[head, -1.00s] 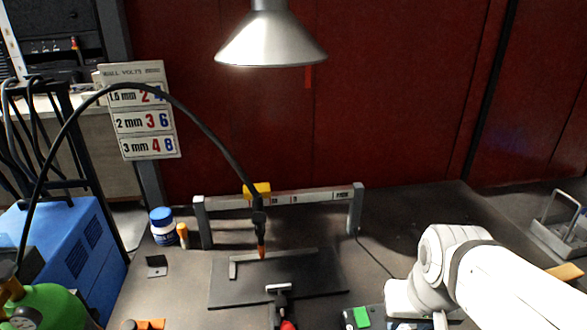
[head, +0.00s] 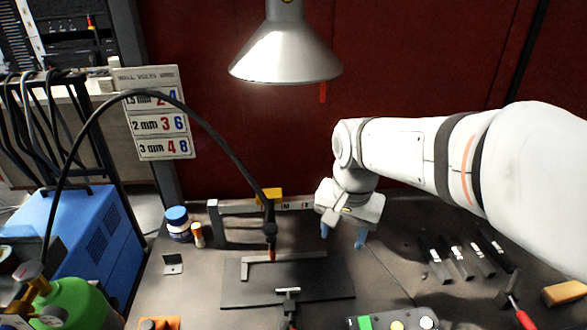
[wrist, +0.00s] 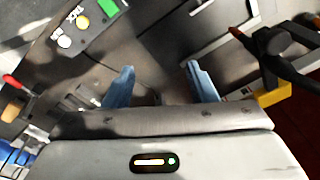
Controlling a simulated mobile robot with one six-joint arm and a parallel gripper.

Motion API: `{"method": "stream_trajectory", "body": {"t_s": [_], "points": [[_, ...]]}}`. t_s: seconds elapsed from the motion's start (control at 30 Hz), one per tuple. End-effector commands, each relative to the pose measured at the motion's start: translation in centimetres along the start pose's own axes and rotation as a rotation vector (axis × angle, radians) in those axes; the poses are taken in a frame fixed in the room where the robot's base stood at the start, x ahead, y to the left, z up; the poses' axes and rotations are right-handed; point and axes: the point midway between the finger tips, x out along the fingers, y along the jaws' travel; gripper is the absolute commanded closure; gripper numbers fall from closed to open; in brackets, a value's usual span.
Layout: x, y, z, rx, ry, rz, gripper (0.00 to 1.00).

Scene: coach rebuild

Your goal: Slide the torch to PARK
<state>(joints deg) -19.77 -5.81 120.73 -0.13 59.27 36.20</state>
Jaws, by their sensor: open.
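The torch (head: 270,222) is black with an orange-copper tip and points down over a dark plate. Its yellow carriage (head: 268,195) sits on the grey rail (head: 231,205), left of the rail's middle. A black cable arcs from it to the left. My gripper (head: 342,236) is open and empty, with two blue fingers pointing down, right of the torch and apart from it. My arm hides the rail's right end and its label there. In the wrist view the blue fingers (wrist: 160,80) are spread, and the yellow carriage (wrist: 272,95) and black torch (wrist: 268,42) are at right.
The dark plate (head: 320,292) with a metal square and a clamp lies below the torch. A lamp (head: 285,52) hangs above. A box with green and other buttons (head: 393,322) is at the front. Several metal strips (head: 460,258) lie at right. A blue-capped bottle (head: 178,224) stands left of the rail.

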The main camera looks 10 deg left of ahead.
Motion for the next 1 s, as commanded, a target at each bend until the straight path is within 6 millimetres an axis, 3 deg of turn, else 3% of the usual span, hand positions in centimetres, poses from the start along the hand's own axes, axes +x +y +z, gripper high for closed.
{"method": "stream_trajectory", "body": {"t_s": [0.03, 0.1, 0.2, 0.33, 0.5, 0.8, 1.0], "points": [[-2.0, -3.3, -0.6, 0.031, -0.022, 0.011, 0.48], [-3.0, -6.9, -0.8, 0.092, -0.042, 0.024, 0.48], [-3.7, -11.2, -0.7, 0.165, -0.061, 0.044, 0.48], [-3.9, -14.6, -0.2, 0.229, -0.073, 0.063, 0.48], [-3.1, -15.8, 0.2, 0.260, -0.077, 0.072, 0.48], [1.6, -15.4, 0.5, 0.261, -0.077, 0.073, 0.48], [3.6, -15.3, 0.7, 0.261, -0.076, 0.071, 0.48]]}}
